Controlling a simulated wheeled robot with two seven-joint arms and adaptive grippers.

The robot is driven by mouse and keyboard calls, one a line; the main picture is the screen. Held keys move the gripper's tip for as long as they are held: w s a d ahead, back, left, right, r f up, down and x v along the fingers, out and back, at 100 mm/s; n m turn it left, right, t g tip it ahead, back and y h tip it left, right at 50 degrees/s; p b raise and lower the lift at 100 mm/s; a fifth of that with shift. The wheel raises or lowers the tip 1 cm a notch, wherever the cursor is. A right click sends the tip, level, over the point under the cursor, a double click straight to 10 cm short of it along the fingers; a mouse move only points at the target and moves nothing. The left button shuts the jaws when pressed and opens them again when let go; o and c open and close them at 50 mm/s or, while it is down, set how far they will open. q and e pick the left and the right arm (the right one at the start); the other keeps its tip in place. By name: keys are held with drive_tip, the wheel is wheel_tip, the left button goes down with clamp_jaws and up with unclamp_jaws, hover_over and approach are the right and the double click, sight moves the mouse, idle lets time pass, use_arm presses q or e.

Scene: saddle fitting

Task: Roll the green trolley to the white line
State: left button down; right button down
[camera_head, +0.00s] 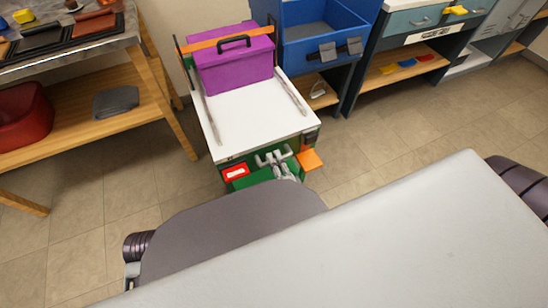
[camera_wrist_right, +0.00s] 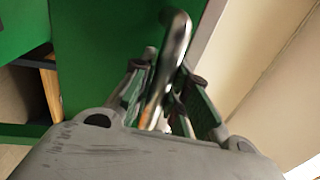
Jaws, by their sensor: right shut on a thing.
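The green trolley (camera_head: 243,112) stands in the upper middle of the head view, with a white top and a green front. In the right wrist view its green panel (camera_wrist_right: 98,60) fills the upper left. My right gripper (camera_head: 274,160) is at the trolley's near side. In the right wrist view, my right gripper (camera_wrist_right: 167,92) is shut on a shiny metal handle bar (camera_wrist_right: 176,52). My own arm hides the lower part of the trolley's front. My left gripper is not in view. No white line shows in either view.
A wooden workbench (camera_head: 95,116) stands left. A blue bin (camera_head: 318,30) and shelving (camera_head: 405,68) stand behind and right. Tiled floor (camera_head: 375,135) is open to the trolley's right.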

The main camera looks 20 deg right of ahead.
drive_tip(key=c, duration=1.4)
unclamp_jaws()
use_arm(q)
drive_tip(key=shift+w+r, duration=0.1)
use_arm(e)
drive_tip(key=shift+o, duration=0.2)
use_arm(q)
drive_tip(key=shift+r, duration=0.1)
use_arm(e)
drive_tip(key=shift+r, duration=0.15)
